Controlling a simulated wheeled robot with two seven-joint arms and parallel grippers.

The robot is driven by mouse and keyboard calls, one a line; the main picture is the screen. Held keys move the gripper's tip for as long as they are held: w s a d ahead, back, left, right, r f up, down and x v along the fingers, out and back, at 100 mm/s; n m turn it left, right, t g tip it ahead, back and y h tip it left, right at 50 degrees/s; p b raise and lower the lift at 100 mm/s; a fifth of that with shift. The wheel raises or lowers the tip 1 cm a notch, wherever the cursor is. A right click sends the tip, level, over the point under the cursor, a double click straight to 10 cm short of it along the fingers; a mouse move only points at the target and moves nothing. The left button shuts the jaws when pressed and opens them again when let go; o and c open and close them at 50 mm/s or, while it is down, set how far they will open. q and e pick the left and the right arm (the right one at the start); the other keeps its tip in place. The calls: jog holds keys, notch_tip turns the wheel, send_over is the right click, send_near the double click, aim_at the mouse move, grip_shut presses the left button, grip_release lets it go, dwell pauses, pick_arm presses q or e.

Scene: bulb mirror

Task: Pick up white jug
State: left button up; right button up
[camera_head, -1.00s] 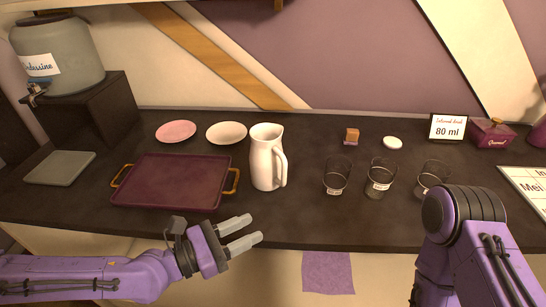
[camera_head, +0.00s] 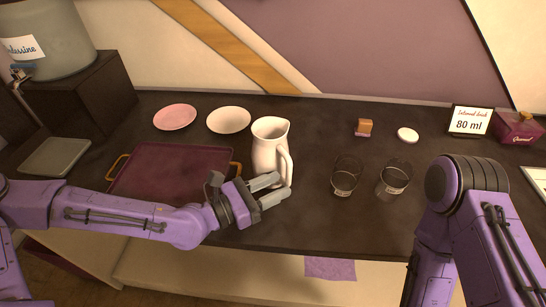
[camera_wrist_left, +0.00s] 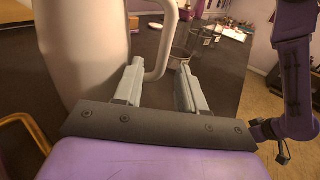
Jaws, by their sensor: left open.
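The white jug (camera_head: 268,143) stands upright on the dark counter, its handle toward the right. My left gripper (camera_head: 280,190) is open in front of the jug's lower part, covering some of it in the head view. In the left wrist view the jug (camera_wrist_left: 80,45) fills the upper left. Its handle (camera_wrist_left: 163,45) stands above the gap between the open fingers (camera_wrist_left: 158,85). Nothing is seen held, and I cannot tell whether a finger touches the jug. My right arm shows at the right of the head view, but its gripper is out of sight.
A maroon tray (camera_head: 160,170) with gold handles lies left of the jug, partly behind my left arm. Glasses (camera_head: 345,176) stand to the right. A pink plate (camera_head: 175,117) and a white plate (camera_head: 228,120) lie behind. A large dispenser (camera_head: 50,40) stands at the far left.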

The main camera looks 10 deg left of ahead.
aim_at(286, 182)
pick_arm(q)
jog(key=p+x, duration=0.1)
jog(key=x, duration=0.2)
jog(key=shift+w+d+r+p, duration=0.15)
jog(key=shift+w+d+p, duration=0.05)
jog(key=shift+d+p, duration=0.1)
jog(key=shift+w+d, duration=0.1)
jog(key=shift+d, duration=0.05)
grip_shut()
dwell(1.0)
